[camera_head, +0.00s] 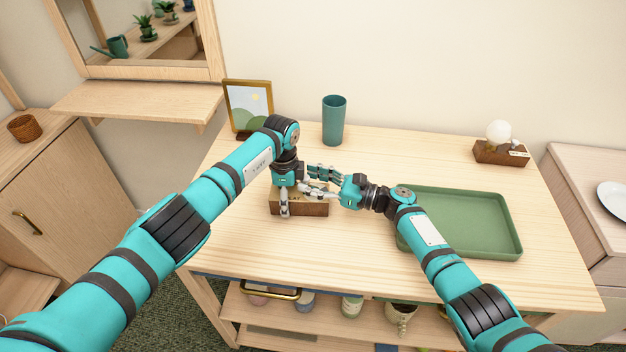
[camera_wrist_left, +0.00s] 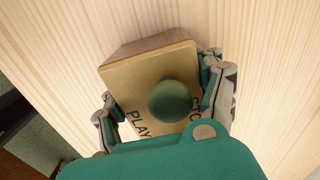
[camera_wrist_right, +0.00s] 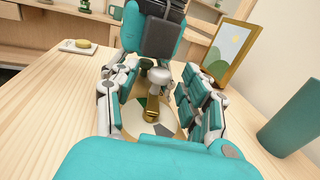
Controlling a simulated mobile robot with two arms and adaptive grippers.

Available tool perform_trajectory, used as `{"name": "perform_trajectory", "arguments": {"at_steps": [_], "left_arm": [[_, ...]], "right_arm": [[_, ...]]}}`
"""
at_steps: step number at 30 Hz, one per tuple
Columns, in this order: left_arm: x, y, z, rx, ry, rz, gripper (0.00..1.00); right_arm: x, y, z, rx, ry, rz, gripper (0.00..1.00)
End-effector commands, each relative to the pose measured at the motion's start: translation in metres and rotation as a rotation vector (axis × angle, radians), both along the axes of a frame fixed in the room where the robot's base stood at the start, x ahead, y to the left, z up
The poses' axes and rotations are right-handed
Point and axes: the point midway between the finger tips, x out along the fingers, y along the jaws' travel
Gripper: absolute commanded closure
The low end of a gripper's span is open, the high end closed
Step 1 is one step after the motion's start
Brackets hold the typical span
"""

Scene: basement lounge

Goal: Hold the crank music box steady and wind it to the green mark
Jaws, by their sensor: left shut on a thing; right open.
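My left gripper (camera_head: 293,200) points down and is shut on the box, with fingers at opposite sides. In the right wrist view a brass crank (camera_wrist_right: 153,105) with a pale knob (camera_wrist_right: 159,75) stands over a round dial (camera_wrist_right: 133,117) with green and grey patches. My right gripper (camera_wrist_right: 160,112) is open, its fingers on either side of the crank. I cannot tell any contact.
A green tray (camera_head: 512,250) lies at the table's right. A teal cup (camera_head: 334,120) and a picture frame (camera_head: 248,106) stand behind the box. A lamp with a wooden base (camera_head: 500,152) stands at the back right. The table front is clear.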

Motion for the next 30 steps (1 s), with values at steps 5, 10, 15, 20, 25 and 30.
{"name": "perform_trajectory", "arguments": {"at_steps": [5, 10, 15, 20, 25, 30], "left_arm": [[-0.001, 0.001, -0.002, 0.004, 0.003, -0.002, 0.80], [-0.001, 0.001, -0.002, 0.003, 0.003, -0.002, 0.80], [-0.001, 0.000, -0.002, 0.003, 0.003, -0.003, 0.80], [-0.001, 0.000, -0.002, 0.003, 0.003, -0.003, 0.80], [-0.001, 0.000, -0.002, 0.003, 0.003, -0.003, 0.80], [-0.001, 0.000, -0.002, 0.002, 0.003, -0.003, 0.80]], "right_arm": [[-0.004, -0.013, -0.001, 0.000, 0.000, -0.001, 0.55], [-0.015, -0.045, -0.002, -0.002, 0.000, -0.002, 0.55], [-0.027, -0.079, -0.001, -0.002, 0.001, -0.002, 0.55], [-0.034, -0.102, -0.001, -0.001, -0.001, -0.002, 0.55], [-0.038, -0.113, 0.000, -0.001, -0.001, -0.001, 0.55], [-0.039, -0.114, 0.000, 0.000, 0.000, 0.000, 0.55]]}}
